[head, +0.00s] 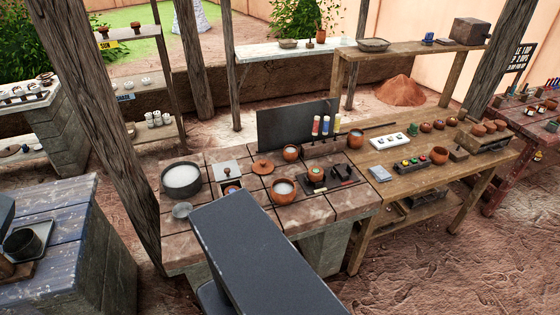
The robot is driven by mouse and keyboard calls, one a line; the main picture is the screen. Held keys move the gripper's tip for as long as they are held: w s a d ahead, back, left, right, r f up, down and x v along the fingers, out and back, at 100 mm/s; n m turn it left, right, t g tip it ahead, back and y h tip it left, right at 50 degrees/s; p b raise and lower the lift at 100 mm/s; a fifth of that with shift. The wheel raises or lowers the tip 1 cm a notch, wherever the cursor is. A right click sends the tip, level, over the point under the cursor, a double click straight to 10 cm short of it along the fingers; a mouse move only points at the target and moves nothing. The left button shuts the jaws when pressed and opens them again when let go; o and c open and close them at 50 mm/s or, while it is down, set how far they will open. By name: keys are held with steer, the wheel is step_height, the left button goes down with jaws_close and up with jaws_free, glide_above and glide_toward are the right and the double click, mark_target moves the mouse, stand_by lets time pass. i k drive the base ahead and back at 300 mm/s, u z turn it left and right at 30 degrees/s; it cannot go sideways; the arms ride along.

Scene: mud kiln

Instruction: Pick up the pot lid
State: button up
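A round orange clay lid (263,168) with a small knob lies flat on the brown tiled counter (235,222) in the head view, a little behind the middle. A second lid-like grey disc (182,210) lies at the counter's front left, beside a grey pot of white stuff (182,180). An orange clay pot (283,190) with white contents stands just in front of the orange lid. My gripper is not in view. A dark arm link of mine covers the counter's front middle and hides what is behind it.
A small box grinder (229,187) stands left of the orange lid, and a small clay pot (291,152) behind it to the right. A dark upright panel (285,124) backs the counter. A wooden post (95,130) rises at the counter's left. A wooden table (408,178) adjoins at right.

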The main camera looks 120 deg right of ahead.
mark_target(262, 167)
steer(key=k, duration=2.25)
steer(key=z, duration=1.25)
steer(key=i, duration=1)
steer(key=u, duration=0.05)
